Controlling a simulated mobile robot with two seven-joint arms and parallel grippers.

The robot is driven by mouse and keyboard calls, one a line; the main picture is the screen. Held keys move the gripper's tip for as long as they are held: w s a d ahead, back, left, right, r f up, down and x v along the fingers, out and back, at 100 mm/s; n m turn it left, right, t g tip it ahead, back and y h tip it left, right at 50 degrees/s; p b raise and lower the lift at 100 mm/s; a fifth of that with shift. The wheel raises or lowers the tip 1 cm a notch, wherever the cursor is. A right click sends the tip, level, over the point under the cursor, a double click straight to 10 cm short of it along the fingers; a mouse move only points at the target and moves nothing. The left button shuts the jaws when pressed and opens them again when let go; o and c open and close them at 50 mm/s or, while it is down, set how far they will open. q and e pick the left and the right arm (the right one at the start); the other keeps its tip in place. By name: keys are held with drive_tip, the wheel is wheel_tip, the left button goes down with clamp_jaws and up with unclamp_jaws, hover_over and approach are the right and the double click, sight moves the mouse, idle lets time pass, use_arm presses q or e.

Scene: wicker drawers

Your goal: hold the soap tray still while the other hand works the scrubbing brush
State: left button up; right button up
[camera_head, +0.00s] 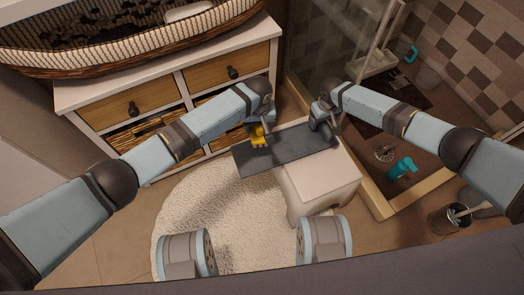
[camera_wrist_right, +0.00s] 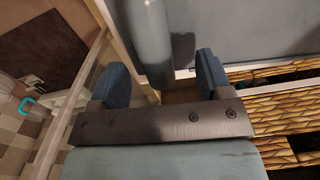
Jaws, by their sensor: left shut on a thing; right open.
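A dark grey flat slab (camera_head: 285,150), which looks like the tray, lies on a white stool (camera_head: 318,185) and overhangs its left side. My left gripper (camera_head: 259,127) is at the slab's left part, shut on a small yellow thing (camera_head: 258,138), whose kind I cannot tell. My right gripper (camera_head: 322,118) is over the slab's right end. In the right wrist view its fingers (camera_wrist_right: 163,80) are apart, with a dark grey rounded piece (camera_wrist_right: 150,40) showing between and beyond them. I cannot tell whether they touch it. No scrubbing brush is clearly recognisable.
A white cabinet with wooden drawers (camera_head: 135,108) and a wicker basket (camera_head: 120,50) stands behind. A round cream rug (camera_head: 200,200) lies on the floor. A shower with a raised edge (camera_head: 380,207) is at the right, holding a teal item (camera_head: 401,168). A bucket (camera_head: 455,218) stands far right.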

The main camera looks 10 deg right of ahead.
use_arm(q)
drive_tip(key=shift+r+p, duration=3.45)
drive_tip(key=shift+r, duration=0.3)
use_arm(e)
drive_tip(key=shift+r, duration=3.6)
use_arm(q)
drive_tip(key=shift+f, duration=0.1)
use_arm(e)
drive_tip(key=shift+f, duration=0.1)
